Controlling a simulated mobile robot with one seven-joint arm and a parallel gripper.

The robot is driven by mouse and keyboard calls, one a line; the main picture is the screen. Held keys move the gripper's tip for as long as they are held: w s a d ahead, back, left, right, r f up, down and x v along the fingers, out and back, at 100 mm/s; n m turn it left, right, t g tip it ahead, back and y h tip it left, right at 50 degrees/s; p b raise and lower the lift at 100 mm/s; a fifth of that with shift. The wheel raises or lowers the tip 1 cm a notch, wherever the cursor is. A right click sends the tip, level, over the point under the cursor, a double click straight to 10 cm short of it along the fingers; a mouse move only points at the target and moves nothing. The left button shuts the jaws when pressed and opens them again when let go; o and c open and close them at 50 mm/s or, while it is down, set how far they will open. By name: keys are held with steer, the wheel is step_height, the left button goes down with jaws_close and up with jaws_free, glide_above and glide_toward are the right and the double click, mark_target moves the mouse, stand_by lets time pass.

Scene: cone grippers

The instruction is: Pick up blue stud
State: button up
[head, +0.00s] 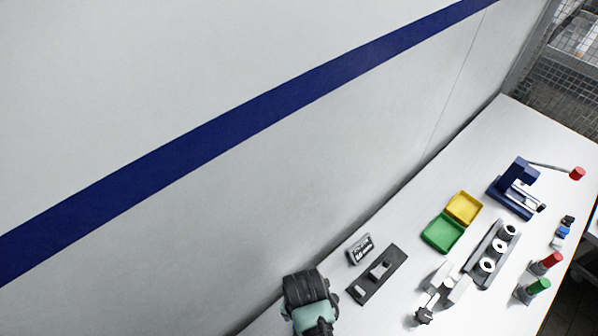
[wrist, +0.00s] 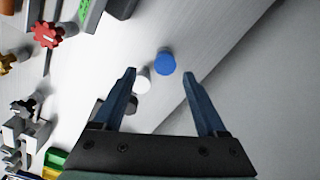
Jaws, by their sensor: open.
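The blue stud (wrist: 165,62) shows as a round blue top in the wrist view, on the pale surface beyond the fingertips. My gripper (wrist: 159,73) is open, its two dark blue fingers spread with nothing held between them. The stud lies between the lines of the fingers, nearer the middle than either finger. A white round piece (wrist: 142,80) stands just left of the blue stud, close to the left finger. In the head view I cannot make out this stud; my dark and teal arm end covers part of the bottom edge.
In the head view a dark fixture (head: 377,275), a green tray (head: 443,233), a yellow tray (head: 464,209) and a blue press (head: 513,190) stand on the white table (head: 490,130). A wall (head: 250,200) runs along its left side.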

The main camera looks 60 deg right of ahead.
steer(key=shift+w+a+f+p, duration=0.15)
steer(key=shift+f+p, duration=0.1)
steer(key=shift+f, duration=1.1)
steer(key=shift+w+a+f+p, duration=0.15)
steer(key=shift+f+p, duration=0.1)
steer(key=shift+f, duration=1.05)
steer(key=shift+c, duration=0.2)
jaws_close()
